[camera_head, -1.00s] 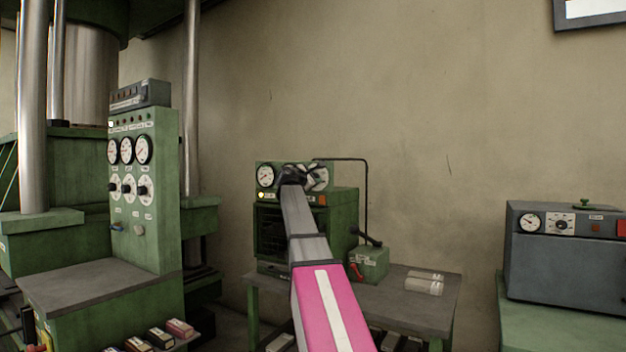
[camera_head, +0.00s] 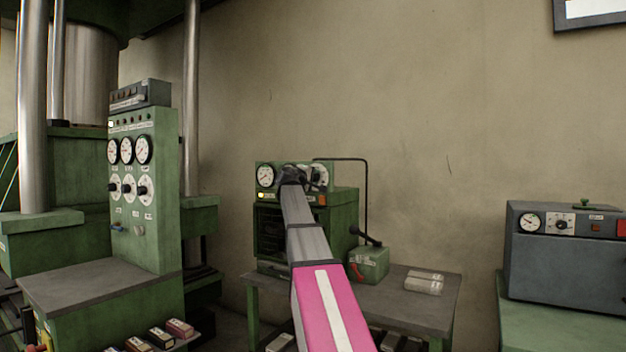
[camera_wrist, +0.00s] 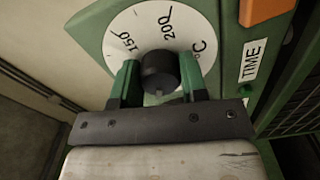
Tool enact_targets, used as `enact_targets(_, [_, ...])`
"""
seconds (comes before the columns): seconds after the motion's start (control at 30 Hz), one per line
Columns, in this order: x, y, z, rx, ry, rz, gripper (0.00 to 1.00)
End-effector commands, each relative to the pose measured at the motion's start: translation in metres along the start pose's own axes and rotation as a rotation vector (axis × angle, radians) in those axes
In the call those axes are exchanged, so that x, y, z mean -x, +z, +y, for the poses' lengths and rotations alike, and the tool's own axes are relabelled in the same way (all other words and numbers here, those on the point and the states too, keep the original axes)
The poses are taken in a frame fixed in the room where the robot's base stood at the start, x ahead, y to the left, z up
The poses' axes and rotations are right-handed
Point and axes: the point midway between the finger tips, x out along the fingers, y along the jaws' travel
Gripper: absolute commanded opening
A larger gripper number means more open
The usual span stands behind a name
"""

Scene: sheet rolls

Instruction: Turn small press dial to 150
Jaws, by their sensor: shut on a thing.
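The small press (camera_head: 340,215) is a green box unit on a grey table, with gauges along its top. Its white dial (camera_head: 320,172) is partly hidden behind my gripper (camera_head: 294,174) in the head view. In the wrist view, the dial face (camera_wrist: 205,22) shows 150 at the upper left, 200 at the top and a °C mark to the right. A black knob (camera_wrist: 158,72) stands at its middle. The green fingers of my gripper (camera_wrist: 158,80) are shut on the knob, one on each side. I cannot tell which number the knob points to.
A black bent rod (camera_head: 365,195) and a small green lever box (camera_head: 369,264) stand right of the press. A TIME label (camera_wrist: 254,59) and an orange part (camera_wrist: 264,9) lie near the dial. The large press panel (camera_head: 160,210) is at left, a grey oven (camera_head: 560,255) at right.

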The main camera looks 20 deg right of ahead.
Motion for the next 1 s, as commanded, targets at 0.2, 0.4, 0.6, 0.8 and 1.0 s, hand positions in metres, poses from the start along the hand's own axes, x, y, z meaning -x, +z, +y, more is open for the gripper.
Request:
enact_targets(0.2, [0.0006, 0.0009, -0.0010, -0.204, -0.002, -0.001, 0.16])
enact_targets(0.4, [0.0007, 0.0010, -0.0012, -0.394, -0.002, -0.001, 0.16])
enact_targets(0.6, [0.0007, 0.0010, -0.0013, -0.584, -0.003, -0.001, 0.16])
enact_targets(0.8, [0.0008, 0.0010, -0.0015, -0.774, -0.003, -0.001, 0.16])
enact_targets(1.0, [0.0009, 0.0010, -0.0016, -0.964, -0.003, -0.001, 0.16])
